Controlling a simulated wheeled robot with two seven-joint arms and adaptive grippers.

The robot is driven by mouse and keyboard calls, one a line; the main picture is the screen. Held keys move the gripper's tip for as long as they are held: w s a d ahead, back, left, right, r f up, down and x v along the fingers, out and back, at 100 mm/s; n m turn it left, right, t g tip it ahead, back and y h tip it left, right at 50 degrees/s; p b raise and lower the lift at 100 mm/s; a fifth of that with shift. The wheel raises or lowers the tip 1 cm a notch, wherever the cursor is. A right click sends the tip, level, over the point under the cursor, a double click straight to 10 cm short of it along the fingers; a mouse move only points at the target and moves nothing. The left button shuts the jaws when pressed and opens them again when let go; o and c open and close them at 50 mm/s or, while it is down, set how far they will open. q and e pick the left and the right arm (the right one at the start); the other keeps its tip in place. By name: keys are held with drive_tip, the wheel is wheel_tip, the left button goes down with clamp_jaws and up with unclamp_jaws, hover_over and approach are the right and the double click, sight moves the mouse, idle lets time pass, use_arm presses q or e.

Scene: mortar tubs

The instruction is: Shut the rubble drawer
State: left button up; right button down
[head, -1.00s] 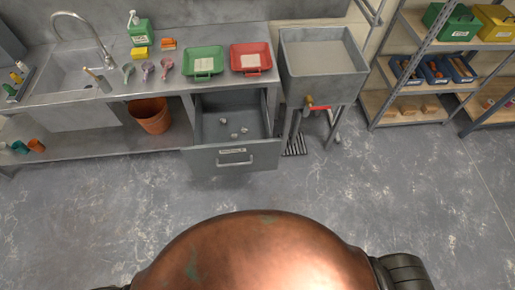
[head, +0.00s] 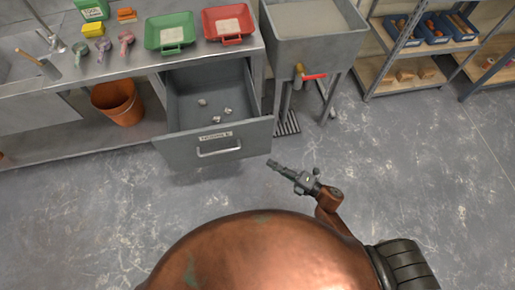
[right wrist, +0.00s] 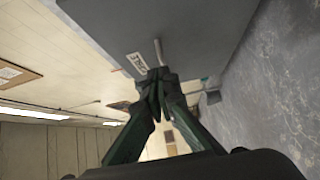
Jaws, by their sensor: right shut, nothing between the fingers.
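The rubble drawer (head: 180,150) stands pulled out from under the steel counter, its grey front facing me with a bar handle (head: 219,153) and a label (head: 215,136). My right gripper (head: 271,163) is shut and empty, just in front of and right of the drawer front's right end. In the right wrist view the shut fingers (right wrist: 155,82) point towards the drawer front (right wrist: 205,40), overlapping its edge near the label and handle; I cannot tell whether they touch. My left gripper is not in view.
The counter (head: 140,62) holds a green tray (head: 170,45) and a red tray (head: 222,33). An orange bucket (head: 117,102) sits on the lower shelf left of the drawer. A grey tub on legs (head: 312,48) stands right of it. The floor in front is clear.

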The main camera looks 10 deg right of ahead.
approach(242, 139)
drive_tip(key=a, duration=0.4)
drive_tip(key=w+b, duration=0.1)
drive_tip(key=w, duration=0.2)
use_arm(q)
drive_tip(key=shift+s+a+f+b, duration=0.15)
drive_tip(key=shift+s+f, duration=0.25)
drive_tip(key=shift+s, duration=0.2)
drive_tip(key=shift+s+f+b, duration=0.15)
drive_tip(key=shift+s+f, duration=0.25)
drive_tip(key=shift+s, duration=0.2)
use_arm(e)
drive_tip(key=shift+w+r, duration=0.1)
drive_tip(key=shift+w, duration=0.45)
